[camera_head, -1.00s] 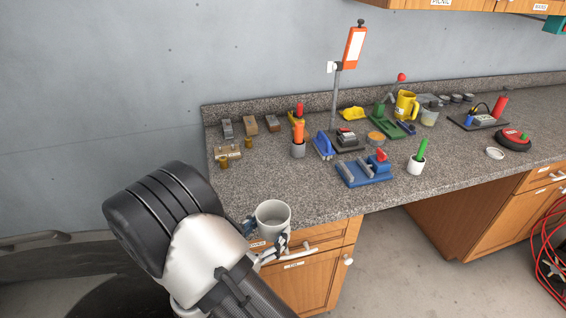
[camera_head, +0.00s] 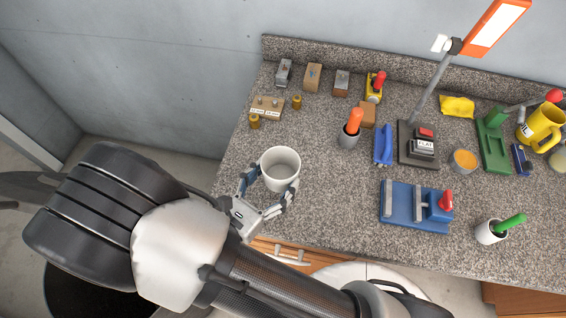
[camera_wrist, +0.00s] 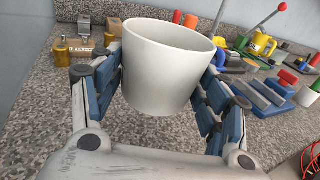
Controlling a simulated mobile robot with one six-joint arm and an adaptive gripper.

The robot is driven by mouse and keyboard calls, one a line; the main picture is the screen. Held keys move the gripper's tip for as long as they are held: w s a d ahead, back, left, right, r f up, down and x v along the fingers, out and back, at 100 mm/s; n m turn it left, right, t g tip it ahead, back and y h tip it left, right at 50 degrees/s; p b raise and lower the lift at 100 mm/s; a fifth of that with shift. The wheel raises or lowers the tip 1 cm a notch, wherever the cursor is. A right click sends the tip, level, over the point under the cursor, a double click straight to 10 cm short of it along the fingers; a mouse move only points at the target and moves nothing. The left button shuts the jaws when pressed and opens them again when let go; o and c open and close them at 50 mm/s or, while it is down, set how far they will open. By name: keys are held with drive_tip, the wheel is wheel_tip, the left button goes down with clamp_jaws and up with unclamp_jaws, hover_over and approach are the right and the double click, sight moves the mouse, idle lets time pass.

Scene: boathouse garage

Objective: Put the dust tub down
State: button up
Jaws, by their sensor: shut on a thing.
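The dust tub is a plain white round cup-like tub (camera_head: 281,168), upright, with its open top showing a pale, empty-looking inside. My gripper (camera_head: 268,193) is shut on it, one finger on each side. In the wrist view the tub (camera_wrist: 165,75) sits between the blue-padded fingers of my gripper (camera_wrist: 160,95). The tub is over the left front part of the speckled granite counter (camera_head: 325,215). I cannot tell whether its base touches the counter; the base is partly hidden in the head view.
Bare counter lies right of the tub, up to a blue clamp fixture (camera_head: 405,207). Behind are a grey cup with an orange handle (camera_head: 349,137), a blue holder (camera_head: 383,145), a black lamp stand (camera_head: 415,150) and a labelled wooden block (camera_head: 267,108). A green-handled white cup (camera_head: 490,232) stands front right.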

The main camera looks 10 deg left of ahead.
drive_tip(key=shift+s+a, duration=0.1)
drive_tip(key=shift+s, duration=0.1)
drive_tip(key=shift+w+f+b, duration=0.1)
drive_tip(key=shift+f+b, duration=1.75)
drive_tip(key=shift+f, duration=0.7)
